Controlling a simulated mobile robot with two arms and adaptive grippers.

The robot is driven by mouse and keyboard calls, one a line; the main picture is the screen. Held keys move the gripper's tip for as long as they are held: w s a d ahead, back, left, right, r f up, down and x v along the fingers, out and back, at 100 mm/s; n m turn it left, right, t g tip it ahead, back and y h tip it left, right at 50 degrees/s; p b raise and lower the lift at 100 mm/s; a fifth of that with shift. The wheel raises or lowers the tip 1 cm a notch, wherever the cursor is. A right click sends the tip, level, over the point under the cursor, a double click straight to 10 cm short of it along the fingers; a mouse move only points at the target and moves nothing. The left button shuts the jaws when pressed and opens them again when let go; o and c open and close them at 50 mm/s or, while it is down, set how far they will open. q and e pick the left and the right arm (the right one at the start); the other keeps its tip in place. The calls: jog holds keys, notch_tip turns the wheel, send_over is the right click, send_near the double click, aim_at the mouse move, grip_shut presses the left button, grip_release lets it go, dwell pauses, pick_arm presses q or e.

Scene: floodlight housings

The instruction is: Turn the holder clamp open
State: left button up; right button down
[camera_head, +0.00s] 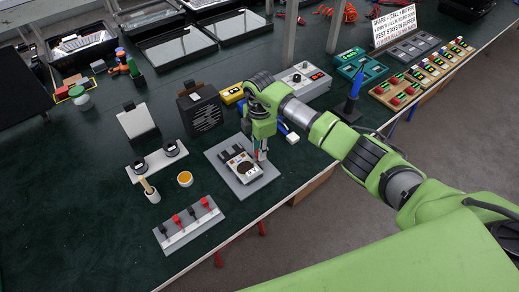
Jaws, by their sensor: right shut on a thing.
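The holder (243,168) is a light block with dark prongs and a round dark knob-like part. It sits on a grey base plate (222,154) near the table's front edge. My right gripper (262,154) comes down from above at the right side of the holder, pointing at the table. Its fingers are shut on the holder clamp, a small part at the holder's right side. The fingers and green wrist largely hide the clamp, so I cannot tell how far it is turned. My left gripper is not in view.
A strip with red and black plugs (190,226) lies in front to the left. A small orange-filled cup (185,179), a dark speaker-like box (200,111) and a grey control box (303,84) stand nearby. A blue pointed tool (355,86) stands upright beyond my arm. The left foreground is clear.

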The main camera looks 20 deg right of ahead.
jog(key=n+b, duration=0.2)
jog(key=n, duration=0.2)
jog(key=shift+w+n, duration=0.1)
jog(key=shift+n, duration=0.3)
jog(key=n+b, duration=0.2)
jog(key=n, duration=0.1)
jog(key=shift+f+n, duration=0.1)
jog(key=shift+n, duration=0.2)
jog(key=n+b, duration=0.3)
jog(key=n, duration=0.2)
jog(key=shift+b, duration=0.3)
jog(key=shift+n+b, duration=0.95)
jog(key=shift+n, duration=0.95)
jog(key=shift+r, duration=0.2)
jog(key=c, duration=1.9)
grip_release()
notch_tip(320, 180, up, 12)
